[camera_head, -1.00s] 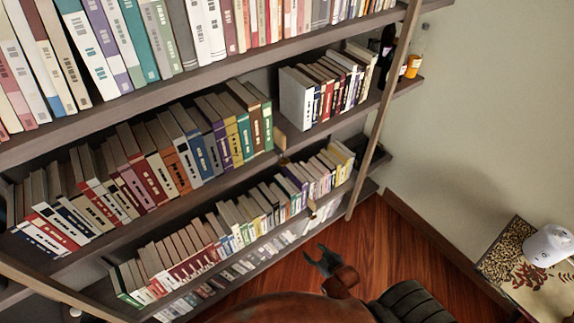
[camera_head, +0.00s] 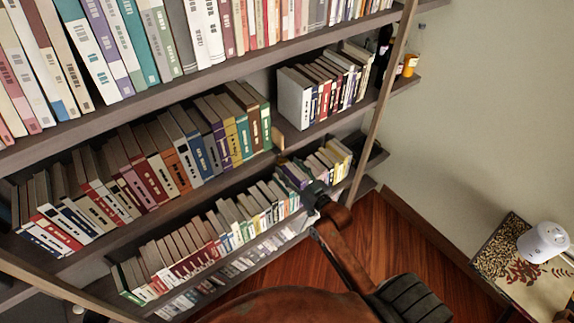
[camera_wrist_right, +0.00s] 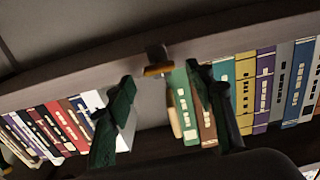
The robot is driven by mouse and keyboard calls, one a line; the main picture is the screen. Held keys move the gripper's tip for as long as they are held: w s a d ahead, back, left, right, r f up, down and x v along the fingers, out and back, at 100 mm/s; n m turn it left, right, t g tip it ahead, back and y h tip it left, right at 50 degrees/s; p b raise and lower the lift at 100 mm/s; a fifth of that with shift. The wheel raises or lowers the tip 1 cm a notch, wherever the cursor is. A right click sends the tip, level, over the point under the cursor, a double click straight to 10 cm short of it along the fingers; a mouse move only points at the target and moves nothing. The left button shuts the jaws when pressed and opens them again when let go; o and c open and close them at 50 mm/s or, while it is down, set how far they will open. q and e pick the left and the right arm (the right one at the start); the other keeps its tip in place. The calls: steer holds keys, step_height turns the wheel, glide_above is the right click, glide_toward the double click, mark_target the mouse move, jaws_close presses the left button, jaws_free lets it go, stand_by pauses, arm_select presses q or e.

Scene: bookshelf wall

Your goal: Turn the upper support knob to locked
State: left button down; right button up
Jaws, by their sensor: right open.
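A small yellowish-brown piece, seemingly the upper support knob (camera_wrist_right: 157,69), sits on the shelf's front edge in the right wrist view. In the head view this knob (camera_head: 278,140) is tiny at the middle shelf's edge, between two book groups; its turned position cannot be told. My right gripper (camera_wrist_right: 160,80) is open and empty, with its two dark fingers to either side of the knob in the picture. No contact shows. In the head view my right gripper (camera_head: 310,188) is in front of the lower shelf, below and right of the knob. My left gripper is not in view.
Books crowd the shelves; a green book (camera_wrist_right: 184,103) and a white book (camera_wrist_right: 122,120) flank the gap near the knob. A table (camera_head: 535,285) with a white device (camera_head: 543,243) is at the right. The wooden floor (camera_head: 415,245) is clear.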

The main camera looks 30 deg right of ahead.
steer(key=shift+w, duration=0.95)
steer(key=shift+c, duration=0.2)
steer(key=c, duration=1.1)
